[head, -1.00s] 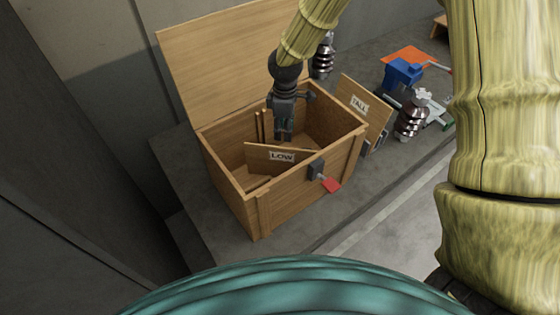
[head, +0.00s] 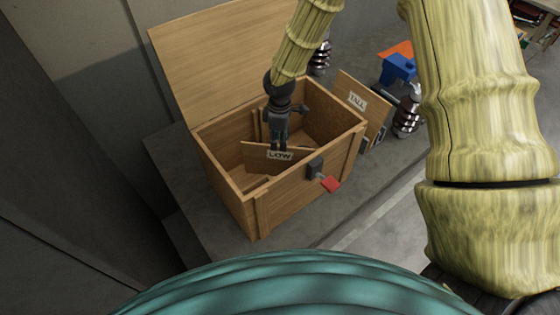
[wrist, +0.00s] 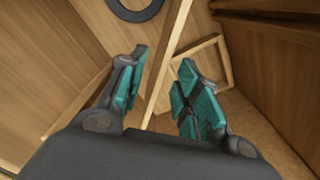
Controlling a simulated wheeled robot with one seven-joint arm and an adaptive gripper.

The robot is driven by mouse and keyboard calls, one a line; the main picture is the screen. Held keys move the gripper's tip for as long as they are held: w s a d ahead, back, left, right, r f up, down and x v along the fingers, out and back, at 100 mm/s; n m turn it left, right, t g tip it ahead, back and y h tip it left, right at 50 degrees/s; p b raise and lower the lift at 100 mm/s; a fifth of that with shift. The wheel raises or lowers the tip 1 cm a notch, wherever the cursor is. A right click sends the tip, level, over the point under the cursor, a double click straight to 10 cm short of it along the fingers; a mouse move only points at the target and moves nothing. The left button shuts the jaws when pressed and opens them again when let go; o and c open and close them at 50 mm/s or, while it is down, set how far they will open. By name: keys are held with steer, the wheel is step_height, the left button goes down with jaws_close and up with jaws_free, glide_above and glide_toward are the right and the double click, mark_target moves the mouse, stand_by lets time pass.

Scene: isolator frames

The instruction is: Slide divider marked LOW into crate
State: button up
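The open wooden crate (head: 222,177) stands on a grey surface with its lid raised. The divider marked LOW (head: 257,157) is inside, near the front wall, its top edge below the rim. Its lower part is hidden, so I cannot tell whether it sits in a slot. My gripper (head: 278,148) points down into the crate at the divider's top edge, covering part of the label. In the wrist view my gripper (wrist: 165,62) has its fingers apart, with the thin edge of a wooden panel, apparently the divider (wrist: 172,45), running between them; a gap shows beside it.
A panel marked TALL (head: 372,109) leans outside the crate's right side. Dark ribbed insulators (head: 406,116) and a blue part (head: 399,68) stand further right. Wooden strips (head: 256,126) line the crate's inside.

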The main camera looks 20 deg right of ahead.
mark_target(280, 162)
steer(key=shift+s+f+p, duration=0.2)
steer(key=shift+f+p, duration=0.85)
steer(key=shift+f, duration=1.55)
jaws_close()
